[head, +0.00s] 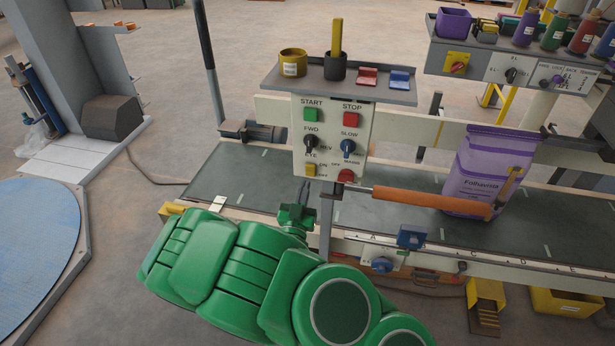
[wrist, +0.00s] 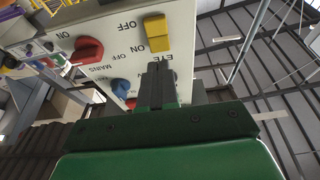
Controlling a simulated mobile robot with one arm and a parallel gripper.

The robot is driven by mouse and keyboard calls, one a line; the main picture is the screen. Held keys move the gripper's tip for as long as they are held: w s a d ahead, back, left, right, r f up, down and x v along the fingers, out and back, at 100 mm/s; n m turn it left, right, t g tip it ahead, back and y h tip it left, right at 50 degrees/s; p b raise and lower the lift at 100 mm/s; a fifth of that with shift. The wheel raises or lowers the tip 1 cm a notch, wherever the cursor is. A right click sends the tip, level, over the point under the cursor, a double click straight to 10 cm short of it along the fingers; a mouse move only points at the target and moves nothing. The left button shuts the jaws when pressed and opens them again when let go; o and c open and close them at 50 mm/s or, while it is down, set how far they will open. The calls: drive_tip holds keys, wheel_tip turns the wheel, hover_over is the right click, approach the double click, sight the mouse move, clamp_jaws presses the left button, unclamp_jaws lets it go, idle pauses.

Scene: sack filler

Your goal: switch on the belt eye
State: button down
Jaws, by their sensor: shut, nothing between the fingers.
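The belt eye switch is a small yellow rocker (head: 311,169) low on the left of the white control panel (head: 333,133), marked EYE with ON and OFF beside it. The rocker also shows close up in the wrist view (wrist: 156,32), with the lettering upside down. I cannot tell which side of it is pressed in. My green arm reaches up to the panel from below. My gripper (head: 304,192) is shut and empty, just below the rocker. In the wrist view the dark fingers (wrist: 158,72) point at the rocker, apparently with a small gap.
Close by on the panel are the red MAINS knob (head: 346,175), the blue speed knob (head: 348,147) and the black FWD/REV knob (head: 310,143). An orange bar (head: 420,200) crosses the belt (head: 255,182) to the right, before a purple sack (head: 484,170). A shelf (head: 300,82) overhangs the panel.

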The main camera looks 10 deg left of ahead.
drive_tip(key=shift+x, duration=2.25)
drive_tip(key=shift+w+r+g, duration=0.15)
drive_tip(key=shift+w+g, duration=0.05)
drive_tip(key=shift+g, duration=0.1)
drive_tip(key=shift+s, duration=0.15)
approach(310, 167)
drive_tip(key=s+r, duration=0.2)
drive_tip(key=s, duration=0.5)
